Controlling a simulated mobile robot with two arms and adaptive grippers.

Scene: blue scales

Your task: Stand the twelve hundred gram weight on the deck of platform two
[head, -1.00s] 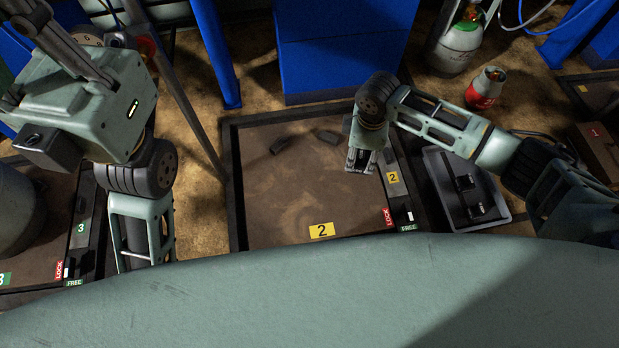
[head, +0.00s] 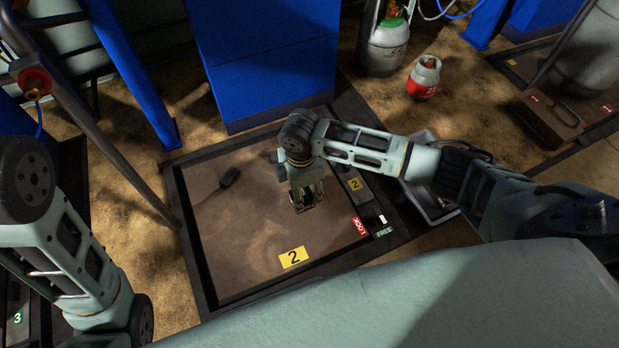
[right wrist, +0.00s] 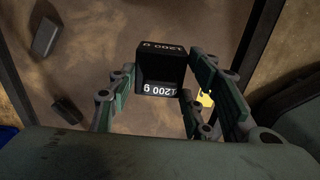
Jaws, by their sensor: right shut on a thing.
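The black 1200 g weight (right wrist: 161,66) sits between the fingers of my right gripper (right wrist: 172,98) in the right wrist view, its "1200 g" marking readable on two faces. In the head view, my right gripper (head: 308,203) points down over the right part of platform two's brown deck (head: 225,235). The weight is hard to make out there. I cannot tell whether it touches the deck. Platform two carries a yellow "2" label (head: 293,257) at its near edge. My left arm shows at the left, but its gripper is out of view.
A dark block (head: 229,178) lies on the deck; it also shows in the right wrist view (right wrist: 44,38). Red LOCK (head: 360,226) and green FREE (head: 384,232) labels sit on the right frame. A blue cabinet (head: 265,65) stands behind. A grey tray (head: 424,203) is right, partly behind my arm.

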